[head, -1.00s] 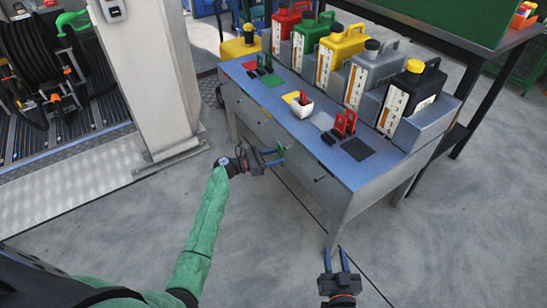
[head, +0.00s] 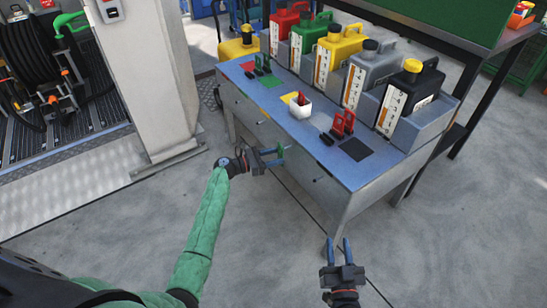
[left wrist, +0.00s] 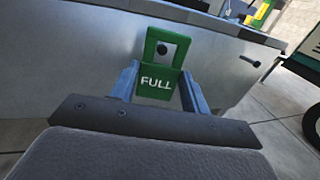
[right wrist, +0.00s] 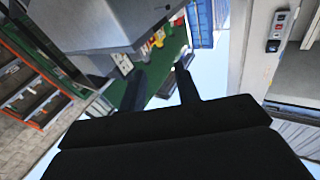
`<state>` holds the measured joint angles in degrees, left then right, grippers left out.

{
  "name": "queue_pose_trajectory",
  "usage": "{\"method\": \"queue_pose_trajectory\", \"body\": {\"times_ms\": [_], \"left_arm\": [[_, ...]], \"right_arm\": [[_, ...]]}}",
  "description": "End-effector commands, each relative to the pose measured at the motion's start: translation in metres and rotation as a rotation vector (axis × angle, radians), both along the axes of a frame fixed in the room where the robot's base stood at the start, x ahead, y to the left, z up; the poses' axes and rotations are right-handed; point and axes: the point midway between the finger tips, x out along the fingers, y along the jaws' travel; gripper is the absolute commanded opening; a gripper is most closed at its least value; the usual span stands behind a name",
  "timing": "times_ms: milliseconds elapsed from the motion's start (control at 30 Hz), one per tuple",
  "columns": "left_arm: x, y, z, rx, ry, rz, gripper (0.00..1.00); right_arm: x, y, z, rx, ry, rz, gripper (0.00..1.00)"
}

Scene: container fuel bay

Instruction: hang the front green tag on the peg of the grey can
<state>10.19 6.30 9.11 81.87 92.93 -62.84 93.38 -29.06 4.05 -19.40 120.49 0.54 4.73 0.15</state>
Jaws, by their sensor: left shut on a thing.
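A green tag (left wrist: 155,85) with the word FULL and a hole in its upper part is held in my left gripper (left wrist: 158,90). In the head view, the left gripper (head: 277,156) is shut on the tag in front of the bench's drawer side, below the top. The grey can (head: 361,76) stands in the row at the back of the bench, between the yellow and black cans. Its peg cannot be made out. My right gripper (head: 338,248) is open and empty near the bench's front right leg.
The blue-topped bench (head: 315,155) also carries a white cup (head: 300,107), red tags (head: 343,122) and a dark pad (head: 355,149). Red (head: 284,30), green (head: 305,45), yellow (head: 335,55) and black (head: 410,95) cans flank the grey one. A pale post (head: 150,80) stands left. The floor in front is clear.

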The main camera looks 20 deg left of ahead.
Motion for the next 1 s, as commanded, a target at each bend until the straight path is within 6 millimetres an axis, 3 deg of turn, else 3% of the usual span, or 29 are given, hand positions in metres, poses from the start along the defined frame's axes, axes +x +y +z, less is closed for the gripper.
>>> {"method": "queue_pose_trajectory", "body": {"times_ms": [600, 1000], "left_arm": [[0.003, -0.003, 0.0, 0.0, 0.0, 0.0, 0.21], [0.005, -0.004, -0.001, 0.0, 0.0, 0.0, 0.21]], "right_arm": [[0.003, -0.002, 0.033, 0.022, -0.097, -0.008, 0.32], [0.001, -0.002, 0.045, 0.034, -0.141, -0.01, 0.32]]}}
